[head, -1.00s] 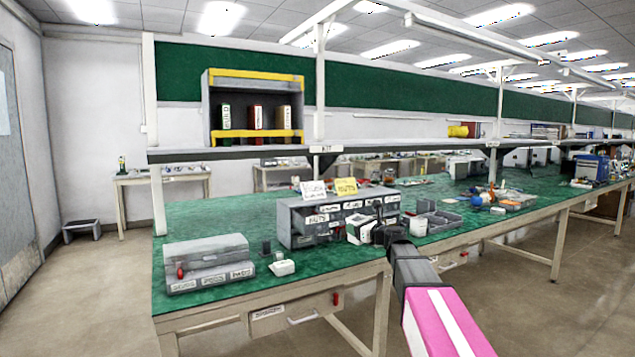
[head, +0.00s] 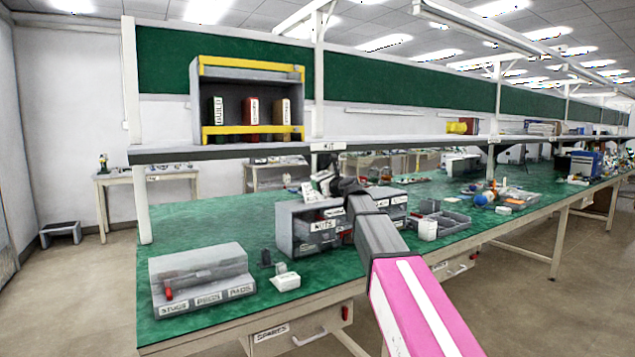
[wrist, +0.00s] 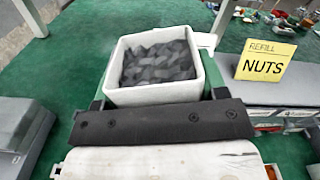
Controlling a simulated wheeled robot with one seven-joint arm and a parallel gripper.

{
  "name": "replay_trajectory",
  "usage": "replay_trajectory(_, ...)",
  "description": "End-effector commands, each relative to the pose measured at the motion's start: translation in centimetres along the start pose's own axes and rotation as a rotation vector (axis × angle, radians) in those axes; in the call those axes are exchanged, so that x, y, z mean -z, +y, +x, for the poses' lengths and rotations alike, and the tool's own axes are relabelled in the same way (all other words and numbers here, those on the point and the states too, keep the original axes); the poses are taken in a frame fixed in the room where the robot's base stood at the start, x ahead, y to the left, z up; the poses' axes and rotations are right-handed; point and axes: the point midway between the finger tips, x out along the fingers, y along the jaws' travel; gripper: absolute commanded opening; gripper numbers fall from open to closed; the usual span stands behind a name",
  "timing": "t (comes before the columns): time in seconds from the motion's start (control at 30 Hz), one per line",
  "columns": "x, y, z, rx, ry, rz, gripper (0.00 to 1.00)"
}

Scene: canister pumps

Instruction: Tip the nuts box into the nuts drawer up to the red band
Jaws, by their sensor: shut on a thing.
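The nuts box (wrist: 155,95) is a white open-topped box with many dark nuts in it, seen from above in the wrist view. My gripper (head: 345,187) is shut on it and holds it above the grey drawer cabinet (head: 287,232) in the head view. The box (head: 321,183) looks small and partly hidden there, so its exact tilt is hard to tell. The nuts drawer (head: 322,225), labelled NUTS, is at the cabinet's front left. My arm covers part of the cabinet front. I cannot make out the red band or the level inside the drawer.
A yellow REFILL NUTS note (wrist: 265,62) stands close to the right of the box. A grey divided tray (head: 450,222) is right of the cabinet. A shelf (head: 235,152) runs behind and above.

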Motion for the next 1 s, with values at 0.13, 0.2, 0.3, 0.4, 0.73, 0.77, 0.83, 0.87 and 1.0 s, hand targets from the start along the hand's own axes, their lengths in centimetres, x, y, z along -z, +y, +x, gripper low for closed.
replay_trajectory(0.13,0.5,0.0,0.0,0.000,0.000,-0.061,0.34)
replay_trajectory(0.2,0.9,0.0,0.0,0.000,0.000,-0.113,0.34)
replay_trajectory(0.3,1.6,0.1,0.0,0.000,0.000,-0.203,0.34)
replay_trajectory(0.4,2.4,0.1,0.0,0.000,0.001,-0.298,0.34)
replay_trajectory(0.73,4.4,0.5,0.0,-0.001,0.000,-0.587,0.34)
replay_trajectory(0.77,4.5,0.6,0.0,-0.001,0.000,-0.606,0.34)
replay_trajectory(0.83,4.7,0.6,0.0,-0.001,0.000,-0.645,0.34)
replay_trajectory(0.87,4.7,0.7,0.0,-0.001,0.000,-0.660,0.34)
replay_trajectory(1.0,4.9,0.7,0.0,0.000,-0.001,-0.699,0.34)
